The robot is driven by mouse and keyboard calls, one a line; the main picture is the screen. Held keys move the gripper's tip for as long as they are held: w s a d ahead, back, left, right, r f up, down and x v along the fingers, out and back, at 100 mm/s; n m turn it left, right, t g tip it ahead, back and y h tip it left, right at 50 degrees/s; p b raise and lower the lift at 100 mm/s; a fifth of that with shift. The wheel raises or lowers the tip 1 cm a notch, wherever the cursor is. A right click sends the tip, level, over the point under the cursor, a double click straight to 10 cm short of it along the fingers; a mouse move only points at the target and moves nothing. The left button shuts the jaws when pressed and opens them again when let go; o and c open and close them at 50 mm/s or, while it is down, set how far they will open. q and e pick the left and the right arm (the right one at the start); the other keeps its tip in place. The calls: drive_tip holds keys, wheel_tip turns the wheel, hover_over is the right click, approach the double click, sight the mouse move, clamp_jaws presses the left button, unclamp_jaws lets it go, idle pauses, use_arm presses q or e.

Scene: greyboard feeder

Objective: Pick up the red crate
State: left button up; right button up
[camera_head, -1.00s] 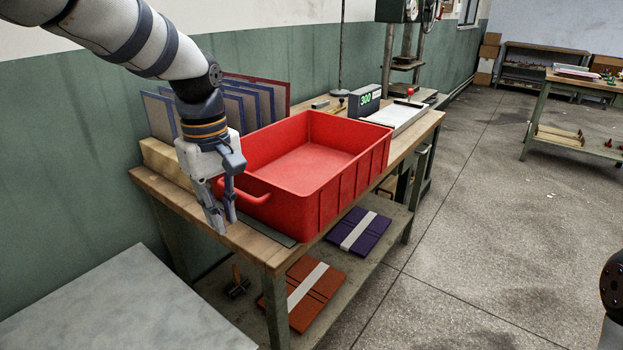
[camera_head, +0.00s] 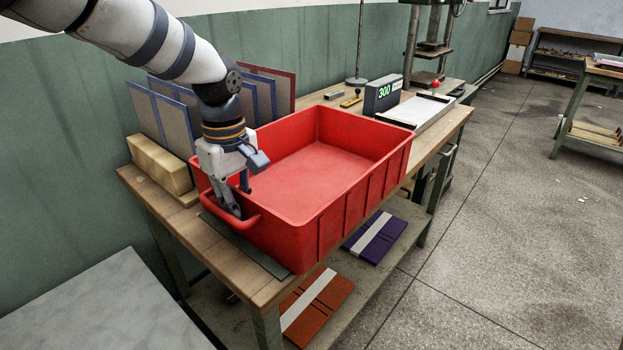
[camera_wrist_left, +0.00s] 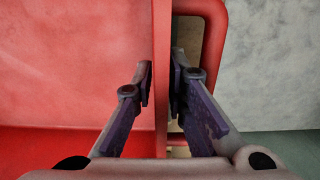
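The large open red crate (camera_head: 333,210) stands on the wooden workbench (camera_head: 230,262). It is empty and has a loop handle (camera_head: 232,222) on its near end. My left gripper (camera_head: 236,197) points down at that end, with one finger inside the wall and the other outside, by the handle. In the left wrist view, the crate's wall (camera_wrist_left: 162,125) runs between the two narrowly spaced fingers (camera_wrist_left: 162,82), very close to both. Whether they press on it I cannot tell. The crate rests on the bench. My right gripper is not in view.
Framed boards (camera_head: 175,110) and a wooden block (camera_head: 160,168) stand left of the crate. A display reading 300 (camera_head: 383,94) and a white tray (camera_head: 416,111) sit behind it. Purple (camera_head: 375,238) and orange (camera_head: 316,305) panels lie on the lower shelf.

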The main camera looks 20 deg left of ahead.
use_arm(q)
drive_tip(key=shift+f, duration=0.55)
drive_tip(key=shift+r, duration=0.1)
clamp_jaws()
drive_tip(key=shift+w, duration=0.1)
